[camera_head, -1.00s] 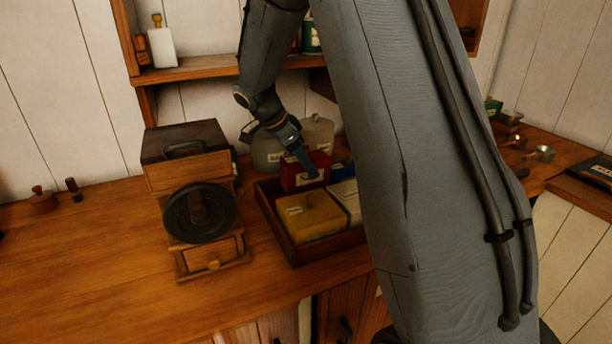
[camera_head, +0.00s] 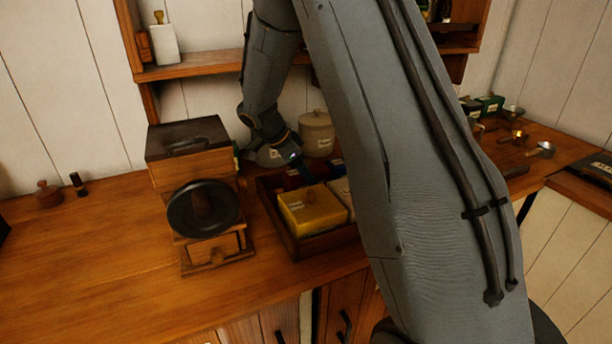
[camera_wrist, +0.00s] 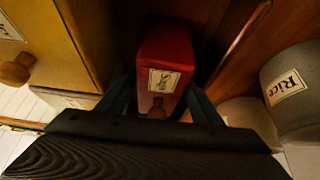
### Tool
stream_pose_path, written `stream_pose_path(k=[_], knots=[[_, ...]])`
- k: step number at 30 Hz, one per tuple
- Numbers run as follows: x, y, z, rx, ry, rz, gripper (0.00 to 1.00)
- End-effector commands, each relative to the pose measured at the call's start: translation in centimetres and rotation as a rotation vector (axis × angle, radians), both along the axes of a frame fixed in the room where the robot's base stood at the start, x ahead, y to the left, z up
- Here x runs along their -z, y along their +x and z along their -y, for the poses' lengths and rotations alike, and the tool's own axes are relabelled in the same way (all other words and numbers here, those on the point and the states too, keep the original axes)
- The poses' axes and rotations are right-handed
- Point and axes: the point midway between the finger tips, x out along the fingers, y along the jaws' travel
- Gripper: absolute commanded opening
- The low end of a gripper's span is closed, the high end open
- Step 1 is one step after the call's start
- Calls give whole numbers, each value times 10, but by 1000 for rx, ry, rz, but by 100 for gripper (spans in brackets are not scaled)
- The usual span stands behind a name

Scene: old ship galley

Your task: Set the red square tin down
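The red square tin (camera_wrist: 166,52), with a pale label and a wooden knob, sits between the two fingers of my gripper (camera_wrist: 160,100) in the wrist view. The fingers lie close along its two sides and look shut on it. In the head view the red tin (camera_head: 291,181) is low in the back left part of the wooden crate (camera_head: 325,247), mostly behind the yellow tin and my gripper (camera_head: 302,172). Its underside is hidden, so I cannot tell whether it touches the crate floor. The yellow tin (camera_head: 312,210) stands in front of it.
A coffee grinder (camera_head: 200,165) stands left of the crate. A lidded grey jar (camera_head: 317,135) is behind it; a jar labelled Rice (camera_wrist: 295,95) shows in the wrist view. A shelf (camera_head: 190,68) is above. The counter at front left is clear. My arm hides the crate's right side.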

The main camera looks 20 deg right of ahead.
Motion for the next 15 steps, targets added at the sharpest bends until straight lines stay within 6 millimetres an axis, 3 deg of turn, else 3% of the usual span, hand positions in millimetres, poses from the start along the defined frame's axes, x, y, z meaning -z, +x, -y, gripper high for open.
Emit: stream_pose_path(k=[11, 15], knots=[[-2, 0, 0, 0, 0, 0, 65], [-14, 2, -7, -2, -1, 4, 65]])
